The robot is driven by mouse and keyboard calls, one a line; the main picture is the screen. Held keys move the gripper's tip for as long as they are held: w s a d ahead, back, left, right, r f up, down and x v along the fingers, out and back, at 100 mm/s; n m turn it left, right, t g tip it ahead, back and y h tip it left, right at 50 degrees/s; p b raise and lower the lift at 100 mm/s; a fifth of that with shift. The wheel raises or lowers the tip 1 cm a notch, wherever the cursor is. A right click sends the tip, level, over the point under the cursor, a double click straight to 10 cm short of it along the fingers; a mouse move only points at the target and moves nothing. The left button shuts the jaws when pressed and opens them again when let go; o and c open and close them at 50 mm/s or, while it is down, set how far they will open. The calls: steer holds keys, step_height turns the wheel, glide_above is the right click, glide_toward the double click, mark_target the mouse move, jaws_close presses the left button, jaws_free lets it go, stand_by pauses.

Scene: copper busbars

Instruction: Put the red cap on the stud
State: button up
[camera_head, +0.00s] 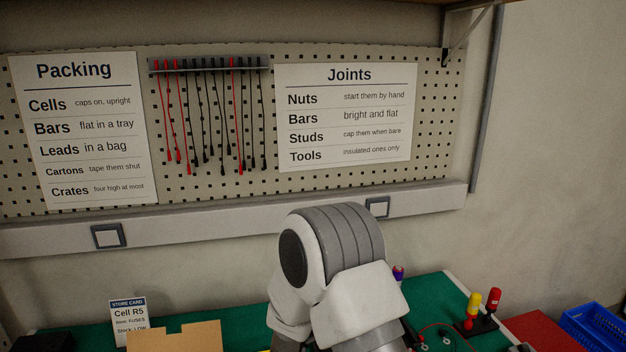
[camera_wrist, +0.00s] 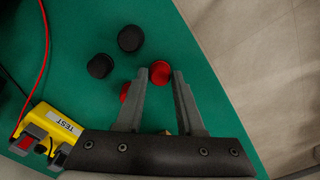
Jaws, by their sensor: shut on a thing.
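In the wrist view my gripper (camera_wrist: 161,76) has its two fingertips on either side of a round red cap (camera_wrist: 160,72) and is shut on it. A second red cap (camera_wrist: 125,91) is partly hidden behind the left finger. Two black caps (camera_wrist: 131,38) (camera_wrist: 99,66) are farther to the left on the green mat (camera_wrist: 205,100). I cannot make out the stud in either view. In the head view my own arm hides the gripper and the cap.
A yellow tester (camera_wrist: 58,124) and a red lead (camera_wrist: 45,60) are at the left in the wrist view. In the head view, yellow-handled (camera_head: 475,300) and red-handled (camera_head: 493,298) tools stand at the right, near a blue crate (camera_head: 594,328). A cardboard box (camera_head: 175,338) is at the front left.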

steer(key=shift+r+p, duration=1.8)
steer(key=shift+r, duration=0.75)
